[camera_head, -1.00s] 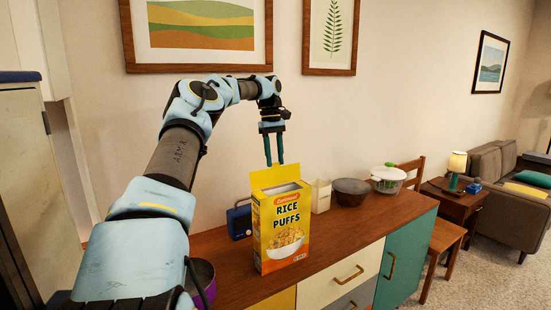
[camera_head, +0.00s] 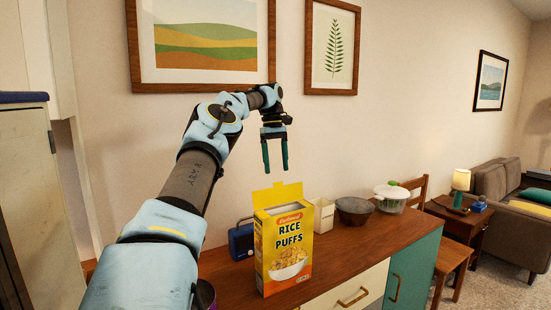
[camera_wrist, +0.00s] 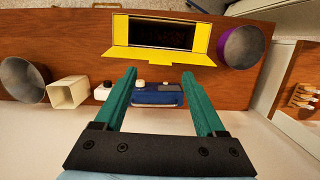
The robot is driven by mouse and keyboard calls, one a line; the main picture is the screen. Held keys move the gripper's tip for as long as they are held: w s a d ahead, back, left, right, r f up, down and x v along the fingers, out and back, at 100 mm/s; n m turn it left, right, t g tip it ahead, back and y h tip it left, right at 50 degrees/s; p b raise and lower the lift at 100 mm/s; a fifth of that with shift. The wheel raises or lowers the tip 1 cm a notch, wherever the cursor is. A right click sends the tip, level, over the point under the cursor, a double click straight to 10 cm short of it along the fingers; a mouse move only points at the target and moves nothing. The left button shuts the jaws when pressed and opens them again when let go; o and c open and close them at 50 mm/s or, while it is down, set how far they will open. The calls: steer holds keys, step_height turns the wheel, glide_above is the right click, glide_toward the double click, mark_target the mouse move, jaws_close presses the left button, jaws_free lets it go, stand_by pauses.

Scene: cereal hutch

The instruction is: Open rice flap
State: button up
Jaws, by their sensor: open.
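The yellow Rice Puffs box (camera_head: 283,250) stands upright on the wooden sideboard top. Its top is open, and the wrist view shows a dark interior (camera_wrist: 162,36). A yellow back flap (camera_head: 278,194) stands up from the wall-side edge; it also shows in the wrist view (camera_wrist: 158,57). Yellow side pieces border the opening. My gripper (camera_head: 275,171) is open and empty, pointing down above the back of the box, with a gap between its fingertips and the flap. In the wrist view my gripper (camera_wrist: 160,74) has its fingers apart, on the wall side of the flap.
A blue radio (camera_head: 241,240) stands behind the box, near the wall. A cream container (camera_head: 323,215), a dark bowl (camera_head: 354,210) and a lidded pot (camera_head: 391,198) stand to its right. A purple bowl (camera_wrist: 243,46) lies on the other side. Framed pictures (camera_head: 205,40) hang on the wall behind.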

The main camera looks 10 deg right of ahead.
steer(key=r, duration=0.3)
steer(key=shift+w+a, duration=0.1)
steer(key=shift+w, duration=0.15)
stand_by(0.4)
